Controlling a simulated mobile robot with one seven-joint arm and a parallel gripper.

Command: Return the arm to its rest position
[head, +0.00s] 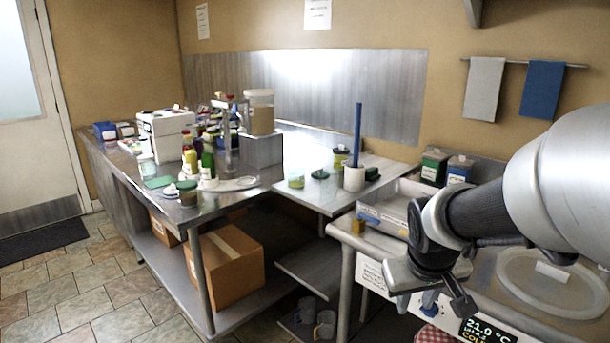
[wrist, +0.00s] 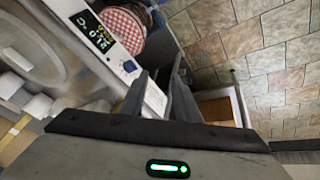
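My gripper (head: 432,297) is at the right of the head view, at the end of my arm, which reaches in from the right edge. It hangs in front of the white unit with the digital display. Its two dark fingers are apart with nothing between them. In the wrist view the fingers (wrist: 160,92) also stand apart and empty, with the unit's front edge and the floor beyond them.
A red-checked lid (head: 432,335) is below my gripper. A steel table (head: 235,197) with bottles and a white box stands left, a cardboard box (head: 225,265) on its shelf. Tiled floor (head: 80,285) is open at left.

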